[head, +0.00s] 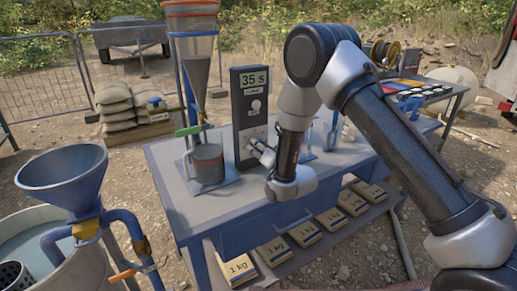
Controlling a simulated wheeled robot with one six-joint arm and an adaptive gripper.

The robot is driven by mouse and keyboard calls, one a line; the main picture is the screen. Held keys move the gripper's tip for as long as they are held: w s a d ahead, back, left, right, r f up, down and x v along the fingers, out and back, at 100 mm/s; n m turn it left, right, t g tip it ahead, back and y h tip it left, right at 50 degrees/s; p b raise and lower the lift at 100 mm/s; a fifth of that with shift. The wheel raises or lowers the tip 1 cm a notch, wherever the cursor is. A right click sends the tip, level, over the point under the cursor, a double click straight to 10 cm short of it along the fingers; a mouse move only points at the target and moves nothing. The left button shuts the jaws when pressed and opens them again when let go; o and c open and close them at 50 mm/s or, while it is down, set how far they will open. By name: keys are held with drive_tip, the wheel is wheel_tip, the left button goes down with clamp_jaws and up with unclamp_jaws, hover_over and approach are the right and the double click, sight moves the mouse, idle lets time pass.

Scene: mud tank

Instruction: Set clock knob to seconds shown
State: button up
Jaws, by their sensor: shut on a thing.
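The clock (241,128) is a tall dark box standing upright on the blue-framed bench. Its display (254,79) at the top reads "35 s". A small pale label and a pale round part (256,106) sit on its face below the display. My gripper (254,146) reaches the lower part of the clock's face from the right and is shut on what appears to be the knob there. The fingers cover the knob, so its pointer and setting cannot be seen.
A grey cup (208,164) on a stand is left of the clock, with a tall funnel (195,65) behind. The bench top (225,203) is clear in front. Several 1 kg bags (273,250) lie on the lower shelf. A blue hopper (62,172) stands at left.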

drive_tip(key=m, duration=0.4)
drive_tip(key=shift+r+m, duration=0.1)
drive_tip(key=shift+m, duration=2.5)
drive_tip(key=o, duration=1)
drive_tip(key=v, duration=1.2)
